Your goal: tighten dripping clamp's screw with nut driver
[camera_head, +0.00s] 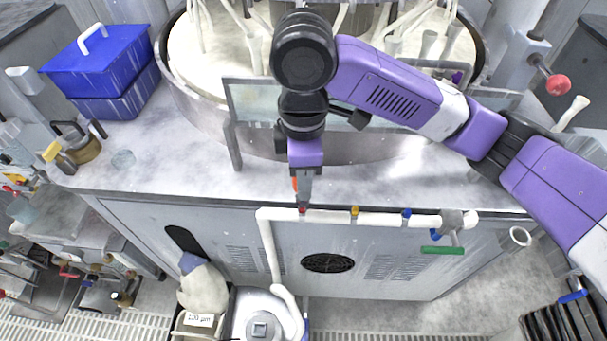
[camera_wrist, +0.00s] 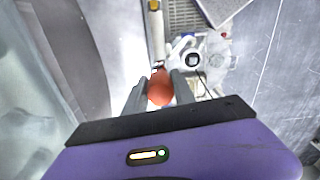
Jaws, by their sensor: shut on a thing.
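My gripper (camera_head: 304,198) points down over the front edge of the bench, just above the white pipe. In the wrist view its two fingers (camera_wrist: 158,90) are shut on the rounded orange-red handle of the nut driver (camera_wrist: 160,86). A sliver of that orange handle also shows beside the fingers in the head view (camera_head: 295,184). The driver's shaft and tip are hidden. The white pipe (camera_head: 330,216) carries a red clamp (camera_head: 303,211) right below my gripper, a yellow clamp (camera_head: 354,211) and a blue clamp (camera_head: 406,213). I cannot tell whether the driver touches the red clamp, nor which clamp drips.
A green-handled valve (camera_head: 442,250) hangs at the pipe's right end. The round platen machine (camera_head: 200,75) stands behind, with a clear panel (camera_head: 250,100) close to my wrist. A blue box (camera_head: 105,75) sits at left. The bench's left front is mostly clear.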

